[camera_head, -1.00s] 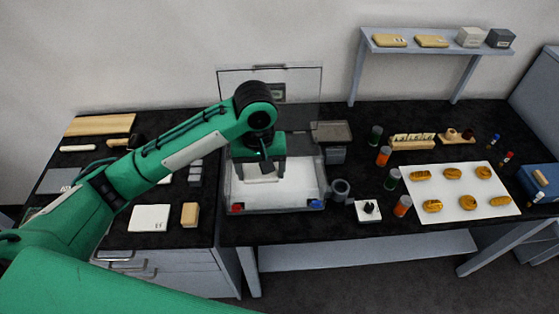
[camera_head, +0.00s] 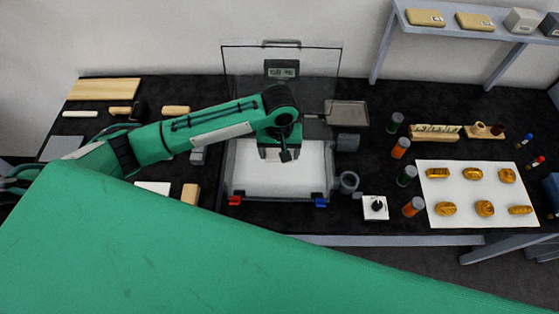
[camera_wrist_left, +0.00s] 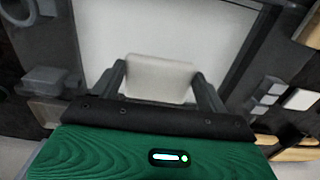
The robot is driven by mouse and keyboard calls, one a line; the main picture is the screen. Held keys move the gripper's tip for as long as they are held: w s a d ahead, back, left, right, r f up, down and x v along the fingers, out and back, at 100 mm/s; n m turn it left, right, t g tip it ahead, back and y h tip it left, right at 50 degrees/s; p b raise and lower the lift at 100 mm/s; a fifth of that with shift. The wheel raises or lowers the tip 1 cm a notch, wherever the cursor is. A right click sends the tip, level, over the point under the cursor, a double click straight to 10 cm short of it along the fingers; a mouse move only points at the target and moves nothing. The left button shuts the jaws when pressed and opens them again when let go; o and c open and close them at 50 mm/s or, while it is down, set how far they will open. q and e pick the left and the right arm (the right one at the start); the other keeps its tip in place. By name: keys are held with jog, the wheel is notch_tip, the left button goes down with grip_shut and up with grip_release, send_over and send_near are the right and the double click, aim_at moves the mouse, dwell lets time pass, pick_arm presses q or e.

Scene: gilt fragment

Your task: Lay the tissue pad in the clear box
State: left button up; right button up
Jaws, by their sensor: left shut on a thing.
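The clear box (camera_head: 278,199) stands open in the middle of the bench, with a white floor and its transparent lid (camera_head: 240,72) raised behind it. My left gripper (camera_head: 280,155) is over the back middle part of the box. In the wrist view, the left gripper (camera_wrist_left: 161,82) is shut on the white tissue pad (camera_wrist_left: 160,70), which sits between its two dark fingers over the box's white floor. The height of the pad above the floor cannot be told. The pad is mostly hidden by my gripper in the head view. My right gripper is out of view.
A red clip (camera_head: 235,200) and a blue clip (camera_head: 320,201) sit at the box's front corners. A grey ring-like holder (camera_head: 348,182) stands close to its right. Several vials and a white sheet (camera_head: 465,212) with gilt pieces lie farther right. A wooden block (camera_head: 190,193) lies left.

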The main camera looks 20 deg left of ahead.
aim_at(279, 170)
pick_arm(q)
notch_tip(279, 170, down, 2)
jog(key=shift+f, duration=0.25)
jog(key=shift+f+p, duration=0.65)
jog(key=shift+f, duration=1.75)
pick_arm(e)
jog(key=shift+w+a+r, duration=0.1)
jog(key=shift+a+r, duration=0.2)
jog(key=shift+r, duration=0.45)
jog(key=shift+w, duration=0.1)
pick_arm(q)
jog(key=o, duration=1)
jog(key=shift+f, duration=0.1)
jog(key=shift+c, duration=0.2)
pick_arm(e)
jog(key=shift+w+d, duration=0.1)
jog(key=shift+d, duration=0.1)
